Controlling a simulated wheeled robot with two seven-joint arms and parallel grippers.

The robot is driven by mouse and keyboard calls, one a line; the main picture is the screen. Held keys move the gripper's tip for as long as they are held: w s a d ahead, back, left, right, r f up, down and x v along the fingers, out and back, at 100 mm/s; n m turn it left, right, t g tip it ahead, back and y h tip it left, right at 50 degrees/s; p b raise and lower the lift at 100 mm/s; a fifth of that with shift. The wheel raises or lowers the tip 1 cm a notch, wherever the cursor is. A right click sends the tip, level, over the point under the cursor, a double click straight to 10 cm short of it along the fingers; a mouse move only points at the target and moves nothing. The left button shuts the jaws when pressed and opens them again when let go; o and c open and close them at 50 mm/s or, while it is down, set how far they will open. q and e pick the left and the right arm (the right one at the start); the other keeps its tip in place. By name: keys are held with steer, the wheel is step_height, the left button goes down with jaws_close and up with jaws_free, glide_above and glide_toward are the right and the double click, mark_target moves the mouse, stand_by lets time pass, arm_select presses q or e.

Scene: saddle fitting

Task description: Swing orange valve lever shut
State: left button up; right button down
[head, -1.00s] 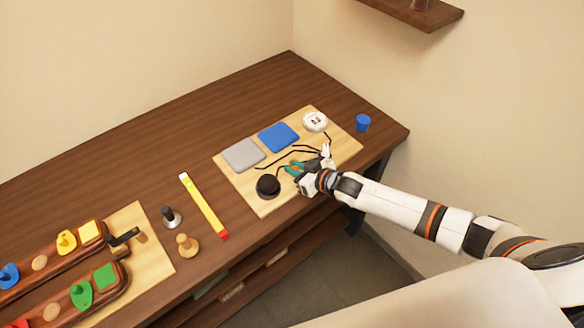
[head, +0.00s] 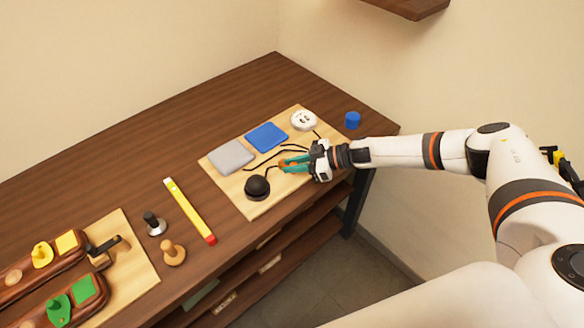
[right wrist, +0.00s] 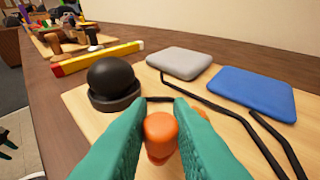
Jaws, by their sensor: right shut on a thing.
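The orange valve lever (right wrist: 160,130) shows in the right wrist view as a rounded orange knob, with more orange just below and behind it. My right gripper (right wrist: 160,125) has its two green fingers on either side of the knob, shut on it. In the head view the same gripper (head: 292,163) is low over the front right part of the light wooden board (head: 258,208), and only a speck of orange shows between the fingers. The lever's pivot and its angle are hidden by the fingers. My left gripper is not in view.
On the board are a black dome (head: 257,187), a grey pad (head: 231,157), a blue pad (head: 267,137), a white round piece (head: 304,120) and thin black rods. A blue cylinder (head: 353,120) stands right of it. A yellow bar (head: 188,208) lies left. The table's back is clear.

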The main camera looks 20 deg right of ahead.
steer(key=shift+w+d+r+n+g+y, duration=0.15)
steer(key=shift+n+g+y, duration=0.15)
steer(key=shift+n+g, duration=0.15)
steer(key=c, duration=1.3)
jaws_free()
steer(key=shift+c, duration=0.2)
steer(key=b+v, duration=0.2)
steer(key=v, duration=1)
